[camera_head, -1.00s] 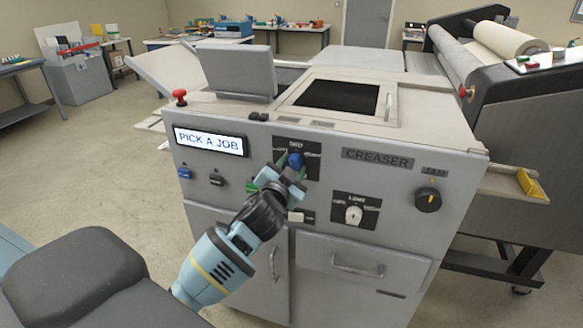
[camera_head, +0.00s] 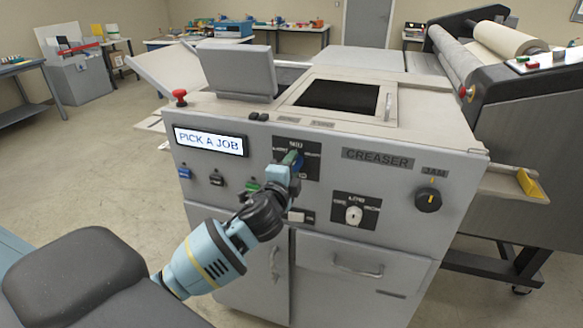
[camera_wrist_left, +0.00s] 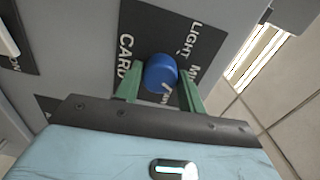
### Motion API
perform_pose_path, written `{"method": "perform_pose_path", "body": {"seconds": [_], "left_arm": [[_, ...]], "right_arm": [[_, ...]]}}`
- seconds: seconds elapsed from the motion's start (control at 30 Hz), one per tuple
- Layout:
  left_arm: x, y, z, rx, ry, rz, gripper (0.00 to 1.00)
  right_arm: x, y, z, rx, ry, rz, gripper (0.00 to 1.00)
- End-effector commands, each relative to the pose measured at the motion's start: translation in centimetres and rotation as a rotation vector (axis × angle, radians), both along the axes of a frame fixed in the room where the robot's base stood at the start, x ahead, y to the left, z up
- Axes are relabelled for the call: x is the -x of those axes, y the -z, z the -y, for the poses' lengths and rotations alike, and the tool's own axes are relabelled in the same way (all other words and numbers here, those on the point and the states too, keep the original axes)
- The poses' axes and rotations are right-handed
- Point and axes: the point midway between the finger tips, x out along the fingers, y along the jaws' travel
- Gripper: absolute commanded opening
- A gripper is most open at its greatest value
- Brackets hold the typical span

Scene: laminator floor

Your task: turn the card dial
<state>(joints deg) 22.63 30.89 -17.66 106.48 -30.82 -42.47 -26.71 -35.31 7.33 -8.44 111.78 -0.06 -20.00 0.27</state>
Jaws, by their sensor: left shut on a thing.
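The card dial is a round blue knob (camera_wrist_left: 160,72) on a black label plate (camera_wrist_left: 134,25). White words on the plate include CARD and LIGHT in the left wrist view. A white mark shows on the knob's lower part. The knob also shows, partly hidden, in the head view (camera_head: 299,162), on the front of the grey creaser (camera_head: 225,180). My left gripper (camera_wrist_left: 160,78) is shut on the knob, a green finger on each side. In the head view the left gripper (camera_head: 290,166) reaches the plate from lower left. My right gripper is not in view.
A white knob (camera_head: 353,215) and a black knob (camera_head: 428,199) sit to the right of the dial. A lit display (camera_head: 208,141) reads PICK A JOB. A red button (camera_head: 180,96) stands on the top left. Open floor lies to the left.

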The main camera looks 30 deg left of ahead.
Motion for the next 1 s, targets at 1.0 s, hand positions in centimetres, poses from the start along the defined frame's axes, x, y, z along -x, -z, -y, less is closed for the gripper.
{"method": "perform_pose_path", "body": {"seconds": [1.0], "left_arm": [[0.00, 0.03, -0.02, -0.578, 0.000, -0.140, 0.17]], "right_arm": [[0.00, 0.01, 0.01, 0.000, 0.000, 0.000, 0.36]]}}
